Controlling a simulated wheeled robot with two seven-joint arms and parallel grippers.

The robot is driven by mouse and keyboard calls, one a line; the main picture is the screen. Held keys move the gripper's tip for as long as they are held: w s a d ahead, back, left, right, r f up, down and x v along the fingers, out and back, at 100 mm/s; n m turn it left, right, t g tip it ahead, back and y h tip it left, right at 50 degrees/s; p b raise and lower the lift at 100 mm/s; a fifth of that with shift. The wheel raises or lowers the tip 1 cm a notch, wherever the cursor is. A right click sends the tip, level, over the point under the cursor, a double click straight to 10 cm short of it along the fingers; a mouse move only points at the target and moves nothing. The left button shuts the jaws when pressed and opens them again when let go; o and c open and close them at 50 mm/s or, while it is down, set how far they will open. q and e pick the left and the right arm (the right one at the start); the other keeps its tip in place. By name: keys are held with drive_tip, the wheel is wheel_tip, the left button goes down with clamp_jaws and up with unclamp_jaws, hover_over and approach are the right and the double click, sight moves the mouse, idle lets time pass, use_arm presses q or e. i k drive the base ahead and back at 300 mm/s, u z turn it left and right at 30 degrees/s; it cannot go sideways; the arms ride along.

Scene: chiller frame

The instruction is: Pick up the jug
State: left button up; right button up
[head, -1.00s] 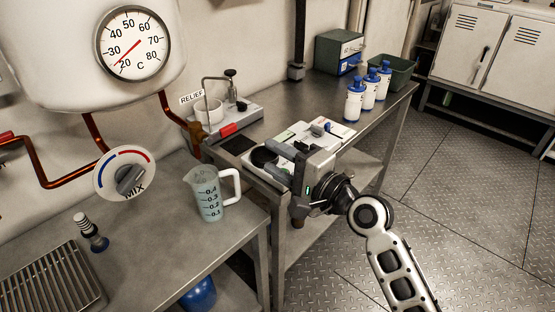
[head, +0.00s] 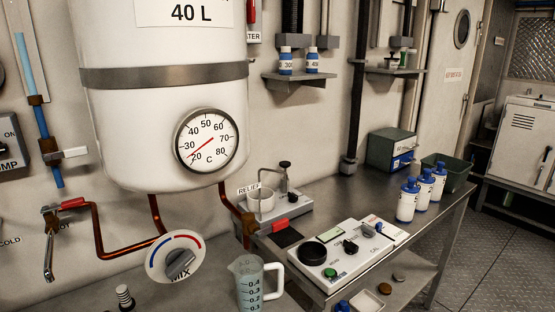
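The jug (head: 250,284) is a clear measuring jug with dark scale marks, a white handle on its right side and pale liquid inside. It stands upright on the metal counter at the bottom of the head view, and its base is cut off by the frame edge. Neither of my grippers shows in the view, and nothing is seen touching the jug.
The mixing dial (head: 176,257) is on the left, under the white tank (head: 165,120). A white control panel (head: 347,250) lies right of the jug. Several blue-capped bottles (head: 407,201) and a green bin (head: 447,174) stand farther back. Copper pipes (head: 98,238) run along the wall.

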sight(248, 271)
drive_tip(key=z, duration=0.05)
drive_tip(key=k, duration=0.6)
drive_tip(key=u, duration=1.3)
drive_tip(key=i, duration=0.45)
drive_tip(key=z, duration=1.35)
